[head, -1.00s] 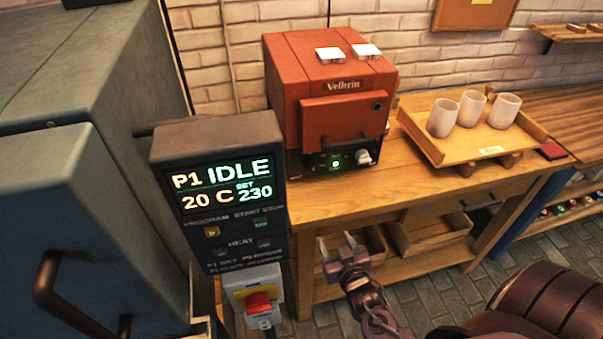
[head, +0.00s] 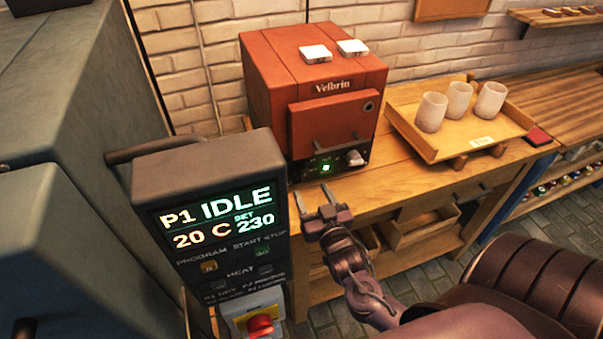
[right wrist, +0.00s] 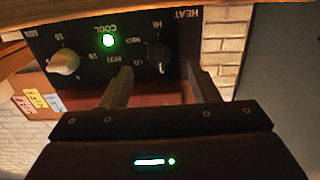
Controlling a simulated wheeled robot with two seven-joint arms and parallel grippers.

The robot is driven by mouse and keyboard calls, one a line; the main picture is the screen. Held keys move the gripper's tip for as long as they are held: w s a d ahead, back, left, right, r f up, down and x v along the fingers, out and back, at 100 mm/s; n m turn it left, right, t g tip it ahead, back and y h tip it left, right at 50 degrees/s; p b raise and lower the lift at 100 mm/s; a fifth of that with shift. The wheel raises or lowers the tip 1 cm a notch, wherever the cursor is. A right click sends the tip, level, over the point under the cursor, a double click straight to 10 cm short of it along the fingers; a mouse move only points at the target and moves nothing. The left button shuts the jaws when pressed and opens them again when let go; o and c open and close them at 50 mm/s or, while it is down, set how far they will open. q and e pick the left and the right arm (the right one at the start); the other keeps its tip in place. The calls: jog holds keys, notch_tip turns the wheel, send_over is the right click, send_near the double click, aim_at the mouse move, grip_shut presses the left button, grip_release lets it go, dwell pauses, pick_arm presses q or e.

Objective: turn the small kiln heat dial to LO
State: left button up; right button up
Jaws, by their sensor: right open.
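The small kiln (head: 312,70) is a red box on the wooden bench, with a dark control panel (head: 338,163) low on its front. In the right wrist view the panel shows turned over, with the black heat dial (right wrist: 157,57) amid HI, MED and LO marks. The dial's pointer is too small to read surely. My right gripper (head: 312,196) is open and empty in front of the panel. In the right wrist view its fingers (right wrist: 157,76) are either side of the dial's line, apart from it. My left gripper is out of view.
A pale knob (right wrist: 65,62) and a green lamp (right wrist: 108,41) share the panel. A control box (head: 208,160) reading IDLE, with a red button (head: 260,325) below, stands close left of the right gripper. A wooden tray (head: 425,151) with white cups is on the bench at right.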

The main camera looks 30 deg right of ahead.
aim_at(305, 179)
jog(key=p+x, duration=0.1)
jog(key=x, duration=0.4)
jog(key=shift+r, duration=0.15)
jog(key=shift+w+d, duration=0.1)
jog(key=shift+w, duration=0.5)
jog(key=c, duration=1)
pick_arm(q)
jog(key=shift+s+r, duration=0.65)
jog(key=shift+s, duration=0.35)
pick_arm(e)
jog(key=shift+o, duration=0.2)
